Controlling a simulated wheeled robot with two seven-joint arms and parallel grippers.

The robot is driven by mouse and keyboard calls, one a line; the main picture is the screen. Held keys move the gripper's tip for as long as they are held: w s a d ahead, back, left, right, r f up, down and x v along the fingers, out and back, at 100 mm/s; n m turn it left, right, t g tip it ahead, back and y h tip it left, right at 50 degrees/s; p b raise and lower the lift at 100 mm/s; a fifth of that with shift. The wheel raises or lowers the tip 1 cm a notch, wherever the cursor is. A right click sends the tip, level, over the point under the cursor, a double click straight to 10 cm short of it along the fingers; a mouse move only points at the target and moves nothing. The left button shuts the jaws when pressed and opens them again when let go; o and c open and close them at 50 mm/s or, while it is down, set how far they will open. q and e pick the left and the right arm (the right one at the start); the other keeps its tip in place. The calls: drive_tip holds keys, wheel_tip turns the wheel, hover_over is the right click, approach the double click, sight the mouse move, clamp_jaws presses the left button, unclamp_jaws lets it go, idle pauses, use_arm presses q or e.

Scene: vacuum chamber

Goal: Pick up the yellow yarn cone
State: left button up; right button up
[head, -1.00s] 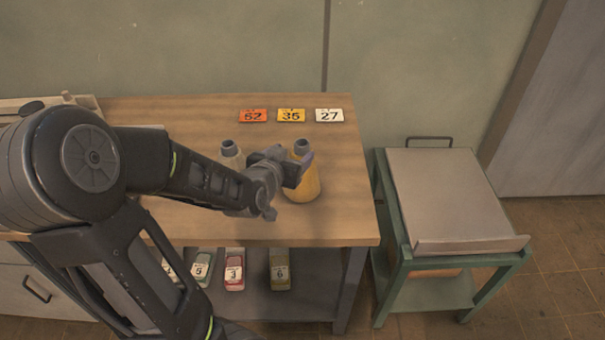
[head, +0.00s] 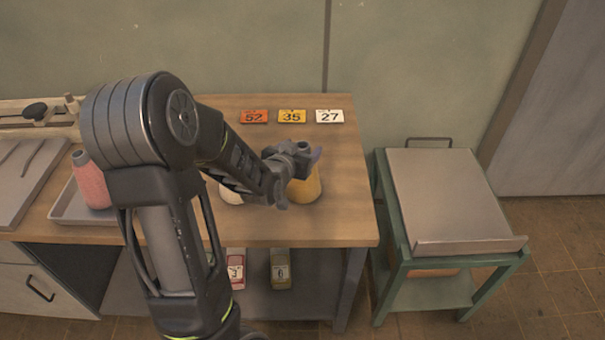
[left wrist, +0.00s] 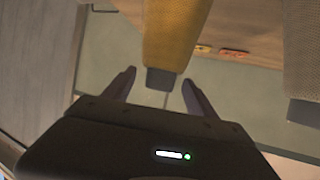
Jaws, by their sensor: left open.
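The yellow yarn cone (head: 307,188) stands upright near the right end of the wooden table (head: 347,222), its upper part mostly hidden behind my left gripper (head: 300,160). In the left wrist view the yellow cone (left wrist: 172,35) appears upside down, and its grey tip reaches between the two open fingers of my left gripper (left wrist: 155,90). The fingers lie on either side of the tip with gaps, and I see no contact. A pale cone (head: 230,190) stands left of it, mostly hidden by my arm; it also shows in the left wrist view (left wrist: 303,50). My right gripper is not in view.
A pink cone (head: 91,182) stands on a grey tray (head: 70,208) at the left. Number cards, including orange 52 (head: 254,117), lie at the back of the table. Small numbered items sit on the shelf below. A green cart (head: 392,215) stands at the right.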

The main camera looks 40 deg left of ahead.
use_arm(q)
drive_tip(key=shift+w+a+f, duration=0.2)
drive_tip(key=shift+w+f, duration=0.05)
drive_tip(key=shift+w, duration=0.35)
drive_tip(key=c, duration=0.9)
drive_tip(key=shift+s+d+f, duration=0.1)
drive_tip(key=shift+f, duration=0.1)
clamp_jaws()
